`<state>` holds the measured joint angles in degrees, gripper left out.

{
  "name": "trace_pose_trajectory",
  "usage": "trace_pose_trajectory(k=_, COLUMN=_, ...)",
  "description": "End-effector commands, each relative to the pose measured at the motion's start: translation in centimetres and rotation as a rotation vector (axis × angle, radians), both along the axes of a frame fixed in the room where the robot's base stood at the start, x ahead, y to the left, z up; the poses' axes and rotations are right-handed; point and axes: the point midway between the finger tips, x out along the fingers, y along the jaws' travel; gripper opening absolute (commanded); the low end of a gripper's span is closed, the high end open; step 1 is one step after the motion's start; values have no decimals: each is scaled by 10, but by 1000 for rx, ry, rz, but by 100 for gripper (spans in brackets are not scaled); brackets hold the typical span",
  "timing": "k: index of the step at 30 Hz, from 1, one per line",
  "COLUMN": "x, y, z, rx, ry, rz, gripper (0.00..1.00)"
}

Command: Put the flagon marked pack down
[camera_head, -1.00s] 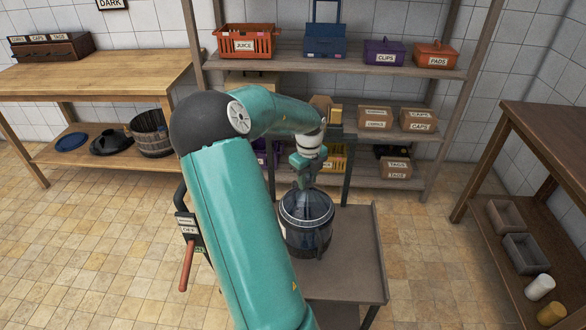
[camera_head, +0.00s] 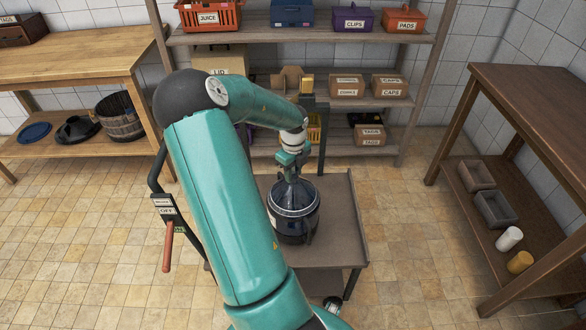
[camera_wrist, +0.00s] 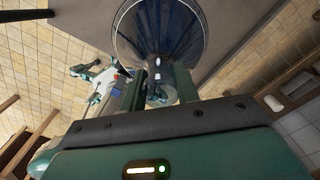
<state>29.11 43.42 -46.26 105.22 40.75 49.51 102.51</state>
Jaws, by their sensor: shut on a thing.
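A dark blue glass flagon in a black basket (camera_head: 292,222) stands upright over the grey-brown top of a small cart (camera_head: 343,237). My gripper (camera_head: 293,176) is above it, shut on its neck. In the wrist view the flagon's blue body (camera_wrist: 160,38) fills the top middle, with my gripper's fingers (camera_wrist: 158,92) on both sides of the neck. I cannot read a pack marking on the flagon. Its underside is hidden, so I cannot tell whether it touches the cart top.
A shelf rack behind holds a juice crate (camera_head: 209,16), a clips box (camera_head: 352,20), a pads box (camera_head: 406,20) and cartons. A wooden bench (camera_head: 75,62) stands left, a dark table (camera_head: 535,110) right. Bare cart top lies right of the flagon.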

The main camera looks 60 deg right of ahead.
Motion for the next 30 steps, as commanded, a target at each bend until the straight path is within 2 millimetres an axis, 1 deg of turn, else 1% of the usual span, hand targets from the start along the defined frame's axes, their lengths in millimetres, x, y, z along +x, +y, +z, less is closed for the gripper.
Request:
trace_pose_trajectory(k=6, x=0, y=-1, z=-2, rx=-3, ry=-1, rz=0, gripper=0)
trace_pose_trajectory(k=7, x=0, y=0, z=-3, rx=1, ry=0, rz=1, gripper=33)
trace_pose_trajectory(k=10, x=0, y=0, z=-3, rx=0, ry=0, rz=1, gripper=53)
trace_pose_trajectory(k=18, x=0, y=0, z=-3, rx=0, ry=0, rz=1, gripper=53)
trace_pose_trajectory(k=22, x=1, y=0, z=4, rx=-2, ry=-2, rz=1, gripper=53)
trace_pose_trajectory(k=26, x=2, y=0, z=23, rx=-3, ry=-3, rz=4, gripper=53)
trace_pose_trajectory(k=30, x=2, y=-1, z=53, rx=-4, ry=-4, rz=3, gripper=53)
